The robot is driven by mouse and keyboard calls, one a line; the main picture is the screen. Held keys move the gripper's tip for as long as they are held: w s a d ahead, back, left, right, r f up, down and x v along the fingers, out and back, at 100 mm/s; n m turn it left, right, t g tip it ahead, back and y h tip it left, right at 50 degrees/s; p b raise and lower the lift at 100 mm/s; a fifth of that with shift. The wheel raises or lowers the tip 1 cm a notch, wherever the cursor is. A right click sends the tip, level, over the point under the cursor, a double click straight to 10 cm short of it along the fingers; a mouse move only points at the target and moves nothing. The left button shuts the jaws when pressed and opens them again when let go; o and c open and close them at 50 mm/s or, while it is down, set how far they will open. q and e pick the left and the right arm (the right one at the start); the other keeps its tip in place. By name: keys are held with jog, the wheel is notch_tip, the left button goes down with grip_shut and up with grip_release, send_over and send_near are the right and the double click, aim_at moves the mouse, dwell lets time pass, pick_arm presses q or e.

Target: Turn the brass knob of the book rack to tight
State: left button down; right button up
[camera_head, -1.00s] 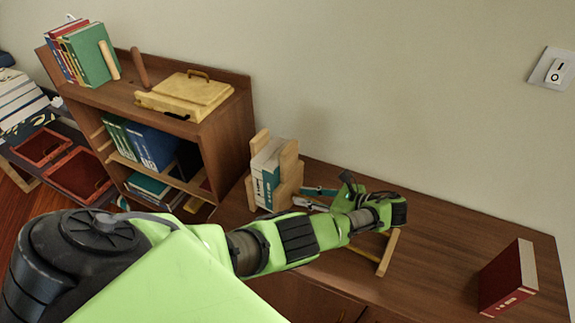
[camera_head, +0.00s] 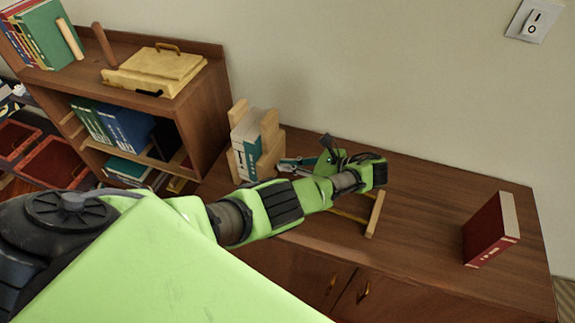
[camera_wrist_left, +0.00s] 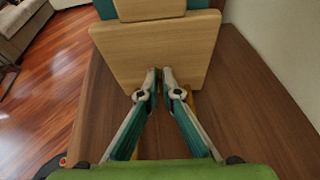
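The book rack stands on the low cabinet in the head view, with wooden end pieces (camera_head: 269,150) and books (camera_head: 245,145) between them. Its flat wooden end panel (camera_wrist_left: 155,50) fills the upper middle of the left wrist view. My left gripper (camera_head: 284,164) reaches this panel from the right. In the left wrist view the fingertips (camera_wrist_left: 160,75) are close together against the panel, with only a thin gap. The brass knob is not clearly visible; the fingertips cover the spot where they close. My right gripper is not in view.
A red book (camera_head: 490,230) stands at the cabinet's right. A bookshelf (camera_head: 205,110) with a yellow box (camera_head: 157,72) stands at left. A switch (camera_head: 532,20) is on the wall. The cabinet top (camera_head: 425,205) is clear between rail and red book.

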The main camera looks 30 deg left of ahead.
pick_arm(q)
jog(key=shift+w+a+f+m+g+b, duration=0.1)
jog(key=shift+f+m+g+b, duration=0.15)
jog(key=shift+b, duration=0.25)
jog(key=m+b, duration=0.1)
jog(key=b, duration=0.1)
jog(key=m+g+b, duration=0.1)
jog(key=b, duration=0.2)
jog(key=w+m+g+b, duration=0.1)
jog(key=b, duration=0.2)
jog(key=shift+a+f, duration=0.1)
jog(key=shift+f, duration=0.15)
jog(key=shift+w+m+g+b, duration=0.1)
jog(key=shift+m+g+b, duration=0.35)
jog(key=shift+b, duration=0.15)
jog(key=shift+r+b, duration=0.2)
jog(key=shift+b, duration=0.15)
jog(key=c, duration=2.2)
grip_release()
jog(key=shift+a, duration=0.15)
jog(key=shift+c, duration=0.2)
